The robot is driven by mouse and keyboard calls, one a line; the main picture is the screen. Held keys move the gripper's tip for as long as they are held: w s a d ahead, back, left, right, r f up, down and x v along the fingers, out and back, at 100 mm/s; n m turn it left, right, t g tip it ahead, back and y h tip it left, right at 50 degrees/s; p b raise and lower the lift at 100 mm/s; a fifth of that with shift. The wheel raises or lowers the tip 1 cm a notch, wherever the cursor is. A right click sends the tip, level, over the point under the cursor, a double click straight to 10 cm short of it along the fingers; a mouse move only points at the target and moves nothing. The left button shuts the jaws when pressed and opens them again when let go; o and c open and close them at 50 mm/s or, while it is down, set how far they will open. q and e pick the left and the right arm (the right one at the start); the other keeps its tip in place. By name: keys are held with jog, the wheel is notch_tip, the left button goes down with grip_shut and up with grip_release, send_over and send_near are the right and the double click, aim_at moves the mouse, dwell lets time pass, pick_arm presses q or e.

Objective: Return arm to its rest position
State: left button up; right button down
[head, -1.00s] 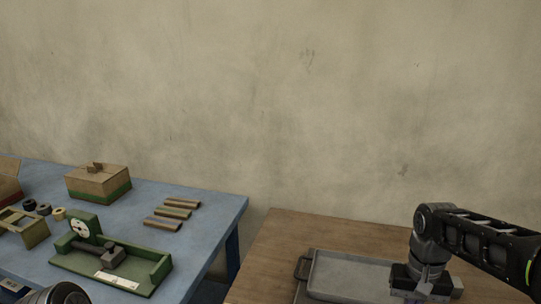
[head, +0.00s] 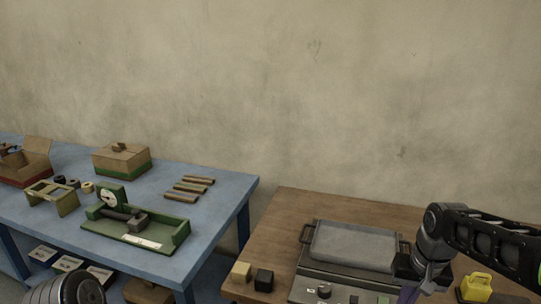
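My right arm comes in from the right edge and bends down at a grey joint. Its gripper end (head: 418,272) points down over the right side of the grey tray-topped device (head: 352,246) on the wooden table. The fingers are mostly hidden or merge with dark parts, so I cannot tell if they are open. A small purple patch shows below it, unclear. A round grey part of my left arm shows at the bottom left; my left gripper is not in view.
The blue table (head: 225,195) holds a green dial device (head: 150,232), several brown rolls (head: 190,187), and a lidded box (head: 120,160).

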jog(key=w+a+f+n+t+y, duration=0.1)
jog(key=w+a+f+t, duration=0.1)
jog(key=a+f, duration=0.25)
jog(key=w+a+f+t+y, duration=0.1)
jog(key=w+a+f, duration=0.2)
jog(key=f, duration=0.2)
jog(key=s+a+f, duration=0.4)
jog(key=a+f, duration=0.3)
jog(key=f, duration=0.4)
jog(key=s+a+f+g, duration=0.1)
jog(key=s+a+f, duration=0.2)
jog(key=s, duration=0.4)
jog(key=s+a+f+g+y, duration=0.1)
jog(key=s+a+f, duration=0.2)
jog(key=s+f, duration=0.3)
jog(key=s+a+f+g, duration=0.1)
jog(key=s+a+f, duration=0.2)
jog(key=s, duration=0.5)
jog(key=shift+s+f+g+y, duration=0.15)
jog(key=shift+f+g+y, duration=0.15)
jog(key=shift+f, duration=0.5)
jog(key=shift+a, duration=0.1)
